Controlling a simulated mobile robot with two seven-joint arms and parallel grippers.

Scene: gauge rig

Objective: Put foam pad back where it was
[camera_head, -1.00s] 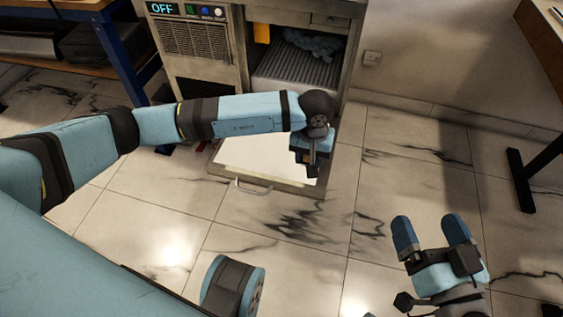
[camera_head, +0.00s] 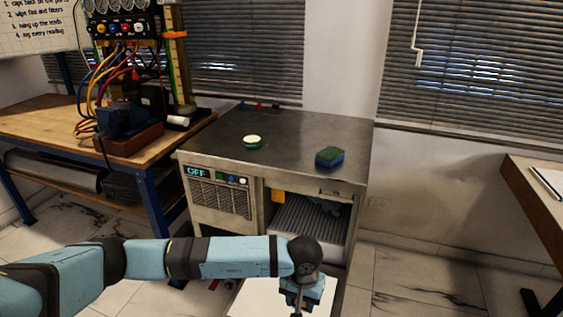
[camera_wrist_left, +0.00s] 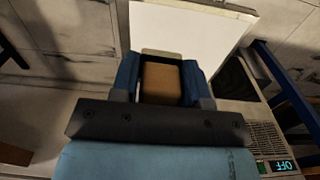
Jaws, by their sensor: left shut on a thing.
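My left gripper (camera_head: 300,303) is low in front of the metal cabinet, over the pulled-out white drawer (camera_head: 252,303). In the left wrist view, the left gripper (camera_wrist_left: 164,72) is shut on a tan block (camera_wrist_left: 161,84) between its blue fingers. The block may be the foam pad; I cannot tell for sure. The white drawer surface (camera_wrist_left: 178,30) lies beyond the fingers in that view. My right gripper is not in view.
On the cabinet top (camera_head: 285,130) are a green-and-blue sponge (camera_head: 329,157) and a round green-rimmed pale disc (camera_head: 252,141). An open bay with a ribbed grey tray (camera_head: 308,228) is below. A wooden bench (camera_head: 45,125) with wired equipment stands left.

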